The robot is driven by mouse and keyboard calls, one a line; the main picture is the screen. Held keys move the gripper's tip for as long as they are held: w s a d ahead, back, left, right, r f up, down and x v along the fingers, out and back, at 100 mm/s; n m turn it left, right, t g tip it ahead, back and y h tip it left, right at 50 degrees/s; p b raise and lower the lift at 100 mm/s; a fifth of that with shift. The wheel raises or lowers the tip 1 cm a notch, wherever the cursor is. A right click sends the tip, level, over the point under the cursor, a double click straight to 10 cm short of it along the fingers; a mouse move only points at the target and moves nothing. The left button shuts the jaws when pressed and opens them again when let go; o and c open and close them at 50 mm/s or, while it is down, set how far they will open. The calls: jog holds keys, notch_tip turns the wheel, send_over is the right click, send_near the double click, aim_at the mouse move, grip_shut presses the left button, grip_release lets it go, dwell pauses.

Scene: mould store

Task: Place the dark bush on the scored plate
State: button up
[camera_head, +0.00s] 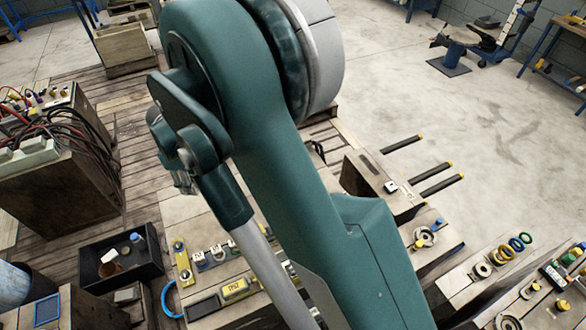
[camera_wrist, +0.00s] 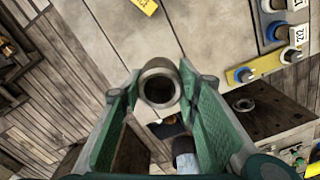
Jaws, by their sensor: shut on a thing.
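In the wrist view my gripper (camera_wrist: 158,82) is shut on a round hollow bush (camera_wrist: 159,72), with one green-padded finger on each side. The bush has a dark grey rim and a dark bore, and its open end faces the camera. I cannot tell whether this is the scored plate.
A black crate (camera_head: 88,282) with small items stands at the lower left of the head view. Blue and grey fittings (camera_wrist: 272,62) and a yellow block (camera_wrist: 145,5) sit on the wooden bench around the gripper. Rings (camera_head: 500,253) lie on boards at the right.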

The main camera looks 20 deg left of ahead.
jog(key=w+d+r+b, duration=0.1)
jog(key=w+d, duration=1.3)
jog(key=d, duration=0.3)
jog(key=w+d+r+n+b, duration=0.1)
jog(key=w+d, duration=1.4)
jog(key=d, duration=0.3)
jog(key=shift+w, duration=0.15)
jog(key=shift+f+b, duration=0.1)
jog(key=shift+b, duration=0.2)
jog(key=shift+f+b, duration=0.4)
jog(key=shift+f, duration=2.65)
jog(key=shift+f, duration=0.1)
jog(key=shift+f+b, duration=0.3)
jog(key=shift+f, duration=1.5)
jog(key=shift+f, duration=0.1)
